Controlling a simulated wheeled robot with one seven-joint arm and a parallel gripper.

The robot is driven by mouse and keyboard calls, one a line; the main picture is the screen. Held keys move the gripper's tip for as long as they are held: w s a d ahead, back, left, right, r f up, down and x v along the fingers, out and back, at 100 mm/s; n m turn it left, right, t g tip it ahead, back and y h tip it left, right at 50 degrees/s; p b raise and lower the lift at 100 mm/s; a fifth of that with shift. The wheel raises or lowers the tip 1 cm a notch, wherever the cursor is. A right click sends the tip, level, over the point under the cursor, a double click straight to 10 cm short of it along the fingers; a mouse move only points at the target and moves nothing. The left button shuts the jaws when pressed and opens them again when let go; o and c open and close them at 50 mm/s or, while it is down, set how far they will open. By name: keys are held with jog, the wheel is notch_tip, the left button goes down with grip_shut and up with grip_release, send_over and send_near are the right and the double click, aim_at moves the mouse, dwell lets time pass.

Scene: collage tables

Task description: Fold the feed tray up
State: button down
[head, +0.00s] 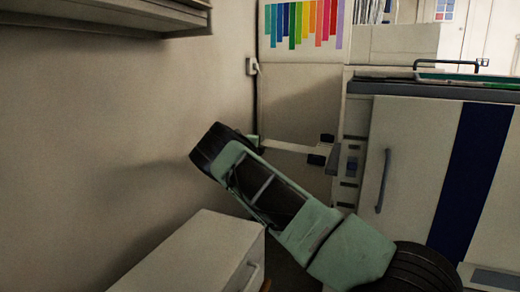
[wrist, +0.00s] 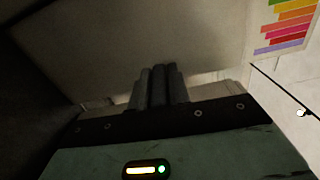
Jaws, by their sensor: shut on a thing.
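The feed tray (head: 288,147) appears in the head view as a narrow pale flap, roughly level, sticking out to the left of the grey-white machine (head: 350,160). Two small black parts sit at its right end. My arm crosses the view from lower right to upper left. In the wrist view the dark fingers of my gripper (wrist: 158,75) are close together and shut on the tray. The gripped edge is hidden by the fingers and the dark hand.
A white cabinet (head: 410,160) with a blue stripe stands right of the machine. A pale box-like unit (head: 205,250) is low in front, and a shelf (head: 110,15) hangs upper left. The wall (head: 110,130) is close on the left. A colour chart (head: 305,22) hangs behind.

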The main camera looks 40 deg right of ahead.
jog(key=r+m, duration=0.1)
jog(key=r, duration=0.2)
jog(key=s+r+m+b, duration=0.1)
jog(key=r, duration=0.2)
jog(key=s+d+r+m+b, duration=0.1)
jog(key=r+m, duration=0.1)
jog(key=r, duration=0.1)
jog(key=shift+r, duration=0.3)
jog(key=s+d+r+m+b, duration=0.4)
jog(key=s+r, duration=0.4)
jog(key=s, duration=0.2)
jog(key=s+d+r+m+b, duration=0.4)
jog(key=s+r+m+b, duration=0.2)
jog(key=s+r, duration=0.3)
jog(key=shift+s+d+r+m, duration=0.2)
jog(key=shift+s+m, duration=0.55)
jog(key=shift+m, duration=0.05)
jog(key=c, duration=1.4)
grip_release()
jog(key=shift+r, duration=0.1)
jog(key=shift+o, duration=0.2)
jog(key=shift+a, duration=0.1)
